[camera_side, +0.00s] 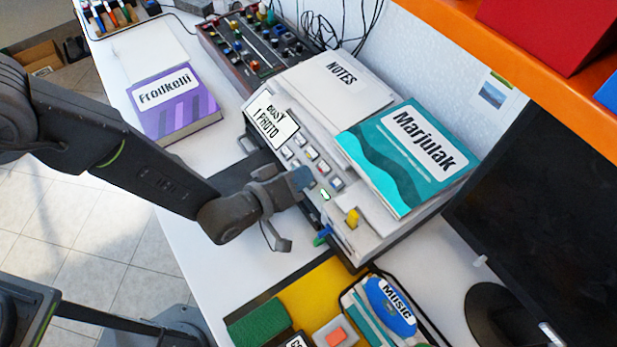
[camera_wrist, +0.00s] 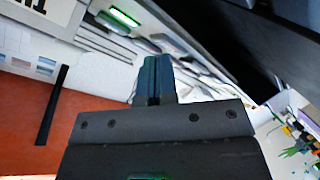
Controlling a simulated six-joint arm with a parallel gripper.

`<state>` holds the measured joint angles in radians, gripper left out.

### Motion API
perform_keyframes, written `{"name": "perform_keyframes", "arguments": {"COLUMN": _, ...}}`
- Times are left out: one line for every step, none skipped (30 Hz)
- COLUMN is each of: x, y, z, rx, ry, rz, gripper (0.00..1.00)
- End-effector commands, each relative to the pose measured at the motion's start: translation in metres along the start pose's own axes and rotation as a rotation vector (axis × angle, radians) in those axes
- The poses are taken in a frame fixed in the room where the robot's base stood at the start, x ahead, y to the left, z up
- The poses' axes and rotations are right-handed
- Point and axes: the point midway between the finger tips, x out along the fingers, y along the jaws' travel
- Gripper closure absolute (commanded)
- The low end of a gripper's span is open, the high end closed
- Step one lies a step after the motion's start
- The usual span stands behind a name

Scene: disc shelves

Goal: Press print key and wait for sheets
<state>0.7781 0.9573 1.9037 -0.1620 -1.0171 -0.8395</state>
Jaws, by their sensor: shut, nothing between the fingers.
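The printer (camera_side: 350,235) is a pale machine on the white desk, with a row of keys along its front panel. Its display (camera_side: 271,122) reads "BUSY 1 PHOTO". A small green-lit key (camera_side: 325,195) is on the panel; a green light (camera_wrist: 125,18) also shows in the wrist view. My gripper (camera_side: 302,178) is shut and empty, its fingertips over the key row beside the green light. I cannot tell whether they touch a key. Its closed fingers (camera_wrist: 155,78) also show in the wrist view. No printed sheet can be made out; the fingers hide part of the panel.
A teal "Marjulak" book (camera_side: 410,155) and a "NOTES" stack (camera_side: 335,85) lie on the printer. A purple "Frodkelli" book (camera_side: 175,105) lies left, a control board with knobs (camera_side: 255,50) behind. A dark monitor (camera_side: 550,200) stands right; a yellow mat (camera_side: 322,285) lies in front.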

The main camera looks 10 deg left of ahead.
Motion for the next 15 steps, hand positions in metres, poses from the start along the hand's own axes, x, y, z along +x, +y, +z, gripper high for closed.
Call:
{"name": "perform_keyframes", "arguments": {"x": -0.0013, "y": 0.0008, "z": -0.0008, "rx": 0.000, "ry": 0.000, "rz": -0.001, "gripper": 1.00}}
{"name": "perform_keyframes", "arguments": {"x": -0.0021, "y": 0.0014, "z": -0.0014, "rx": 0.000, "ry": 0.000, "rz": -0.001, "gripper": 1.00}}
{"name": "perform_keyframes", "arguments": {"x": -0.0034, "y": 0.0023, "z": -0.0023, "rx": 0.000, "ry": 0.000, "rz": -0.001, "gripper": 1.00}}
{"name": "perform_keyframes", "arguments": {"x": -0.0044, "y": 0.0032, "z": -0.0032, "rx": 0.000, "ry": 0.000, "rz": 0.000, "gripper": 1.00}}
{"name": "perform_keyframes", "arguments": {"x": -0.0056, "y": 0.0041, "z": -0.0041, "rx": 0.000, "ry": 0.000, "rz": 0.000, "gripper": 1.00}}
{"name": "perform_keyframes", "arguments": {"x": -0.0072, "y": 0.0053, "z": -0.0052, "rx": 0.000, "ry": 0.000, "rz": 0.000, "gripper": 1.00}}
{"name": "perform_keyframes", "arguments": {"x": -0.0084, "y": 0.0060, "z": -0.0060, "rx": 0.000, "ry": 0.000, "rz": 0.000, "gripper": 1.00}}
{"name": "perform_keyframes", "arguments": {"x": -0.0093, "y": 0.0065, "z": -0.0066, "rx": 0.000, "ry": 0.000, "rz": 0.000, "gripper": 1.00}}
{"name": "perform_keyframes", "arguments": {"x": -0.0102, "y": 0.0071, "z": -0.0072, "rx": 0.000, "ry": 0.000, "rz": -0.001, "gripper": 1.00}}
{"name": "perform_keyframes", "arguments": {"x": -0.0107, "y": 0.0073, "z": -0.0074, "rx": 0.000, "ry": 0.000, "rz": -0.001, "gripper": 1.00}}
{"name": "perform_keyframes", "arguments": {"x": -0.0110, "y": 0.0075, "z": -0.0076, "rx": 0.000, "ry": -0.001, "rz": -0.001, "gripper": 1.00}}
{"name": "perform_keyframes", "arguments": {"x": -0.0111, "y": 0.0075, "z": -0.0076, "rx": 0.000, "ry": -0.001, "rz": -0.001, "gripper": 1.00}}
{"name": "perform_keyframes", "arguments": {"x": -0.0111, "y": 0.0075, "z": -0.0076, "rx": 0.000, "ry": -0.001, "rz": -0.001, "gripper": 1.00}}
{"name": "perform_keyframes", "arguments": {"x": -0.0110, "y": 0.0075, "z": -0.0076, "rx": 0.000, "ry": -0.001, "rz": -0.001, "gripper": 1.00}}
{"name": "perform_keyframes", "arguments": {"x": -0.0110, "y": 0.0075, "z": -0.0076, "rx": 0.000, "ry": -0.001, "rz": -0.001, "gripper": 1.00}}
